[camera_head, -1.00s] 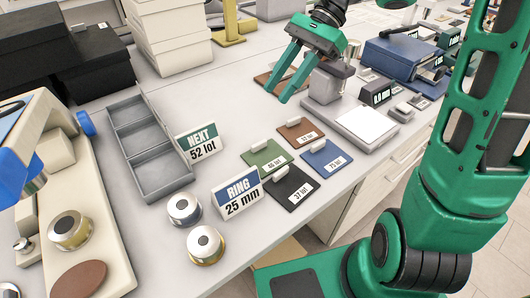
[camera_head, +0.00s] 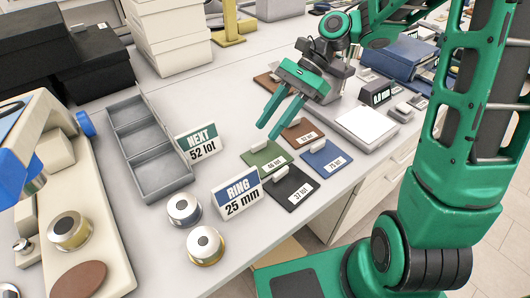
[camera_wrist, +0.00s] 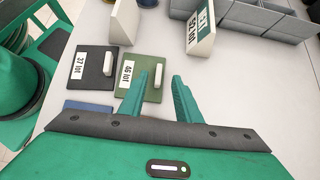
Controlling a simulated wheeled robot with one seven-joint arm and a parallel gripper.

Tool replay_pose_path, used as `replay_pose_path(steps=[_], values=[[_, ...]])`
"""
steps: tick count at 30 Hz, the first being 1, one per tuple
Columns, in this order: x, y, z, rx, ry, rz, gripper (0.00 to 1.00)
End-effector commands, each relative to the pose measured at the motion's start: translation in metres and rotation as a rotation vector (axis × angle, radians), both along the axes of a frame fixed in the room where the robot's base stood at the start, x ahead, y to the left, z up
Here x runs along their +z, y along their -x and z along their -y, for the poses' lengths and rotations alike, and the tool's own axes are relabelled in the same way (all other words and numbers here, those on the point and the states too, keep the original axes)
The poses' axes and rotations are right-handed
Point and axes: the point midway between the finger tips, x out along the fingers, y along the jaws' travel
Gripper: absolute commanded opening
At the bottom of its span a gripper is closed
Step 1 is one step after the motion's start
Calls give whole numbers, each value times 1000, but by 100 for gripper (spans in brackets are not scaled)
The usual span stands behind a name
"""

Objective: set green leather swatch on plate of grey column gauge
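The green leather swatch (camera_head: 264,162), labelled 46 lot, lies flat on the table with a small pale tab on it. It also shows in the wrist view (camera_wrist: 152,84), partly behind my left finger. My gripper (camera_head: 268,131) is open and empty, with its fingertips above and just behind the swatch. In the wrist view my gripper (camera_wrist: 160,82) has its fingers apart, the left one over the swatch's edge. The grey column gauge (camera_head: 337,86) stands to the right, partly hidden by my gripper. Its pale plate (camera_head: 366,124) is bare.
Brown (camera_head: 303,132), blue (camera_head: 326,159) and black (camera_head: 291,187) swatches lie close around the green one. Signs reading NEXT 52 lot (camera_head: 199,144) and RING 25 mm (camera_head: 238,194) stand to the left. A grey compartment tray (camera_head: 170,181) is beyond them.

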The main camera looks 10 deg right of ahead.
Motion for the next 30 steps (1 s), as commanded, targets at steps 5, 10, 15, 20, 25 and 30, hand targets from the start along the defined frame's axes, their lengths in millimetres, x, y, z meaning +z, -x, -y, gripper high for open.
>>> replay_pose_path(steps=[5,10,15,20,25,30], values=[[-20,9,-20,3,0,-3,30],[-31,12,-29,1,1,-1,30],[-32,13,-30,1,1,0,30],[-32,13,-30,1,1,0,16],[-32,13,-30,1,0,-1,0],[-32,13,-30,1,0,-1,0]])
